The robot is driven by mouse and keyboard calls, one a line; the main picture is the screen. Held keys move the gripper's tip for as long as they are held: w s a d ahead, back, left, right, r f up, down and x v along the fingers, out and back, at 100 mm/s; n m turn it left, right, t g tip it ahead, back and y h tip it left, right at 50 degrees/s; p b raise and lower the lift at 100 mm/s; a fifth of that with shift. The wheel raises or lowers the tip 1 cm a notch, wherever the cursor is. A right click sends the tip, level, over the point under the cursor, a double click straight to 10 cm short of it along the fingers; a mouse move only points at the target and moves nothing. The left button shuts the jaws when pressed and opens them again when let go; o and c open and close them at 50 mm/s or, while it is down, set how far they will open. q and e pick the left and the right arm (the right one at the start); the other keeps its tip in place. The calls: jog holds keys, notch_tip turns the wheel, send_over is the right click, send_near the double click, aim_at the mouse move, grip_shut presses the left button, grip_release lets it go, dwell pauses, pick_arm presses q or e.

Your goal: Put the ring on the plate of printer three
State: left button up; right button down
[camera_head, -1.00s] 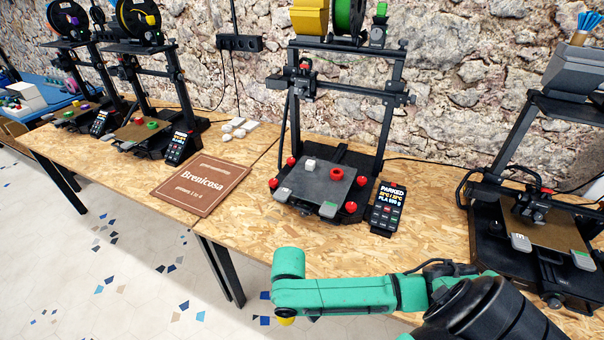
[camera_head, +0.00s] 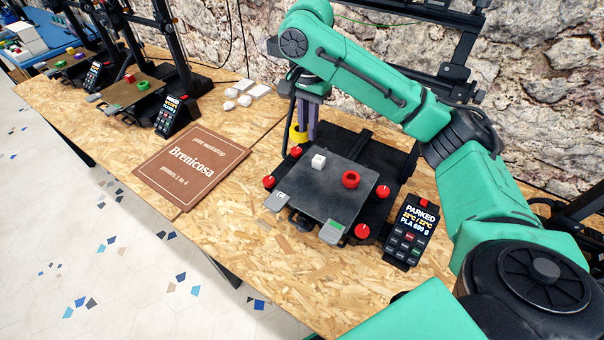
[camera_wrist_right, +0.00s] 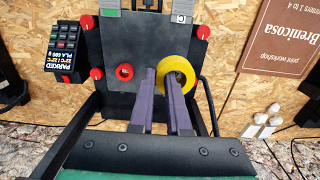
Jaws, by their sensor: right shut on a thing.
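My right gripper (camera_head: 302,133) is shut on a yellow ring (camera_head: 295,137) and holds it at the back left of the middle printer's dark plate (camera_head: 318,190). In the right wrist view the yellow ring (camera_wrist_right: 189,70) is at the fingertips, seen against the plate's side and the table. I cannot tell its exact height. The red ring also shows in the right wrist view (camera_wrist_right: 125,72); the cube does not show there. My left gripper is not in view.
Red knobs (camera_head: 268,182) stand at the plate's corners, and a display panel (camera_head: 411,231) is at its right. A brown sign (camera_head: 193,167) lies to the left, with white pieces (camera_head: 238,97) behind it. Two more printers stand at far left. The printer's frame rises behind my arm.

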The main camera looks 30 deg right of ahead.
send_over(306, 192)
notch_tip(306, 192, down, 8)
notch_tip(306, 192, down, 11)
jog(key=shift+r+p, duration=0.2)
jog(key=shift+p, duration=0.5)
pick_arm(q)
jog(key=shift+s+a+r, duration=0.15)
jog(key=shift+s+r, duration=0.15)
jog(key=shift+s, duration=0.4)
pick_arm(e)
jog(key=shift+w+f, duration=0.1)
jog(key=shift+f, duration=0.1)
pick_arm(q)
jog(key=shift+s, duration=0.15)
pick_arm(e)
jog(key=c, duration=0.9)
grip_release()
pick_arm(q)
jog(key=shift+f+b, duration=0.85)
pick_arm(e)
notch_tip(306, 192, up, 12)
jog(key=shift+r, duration=0.1)
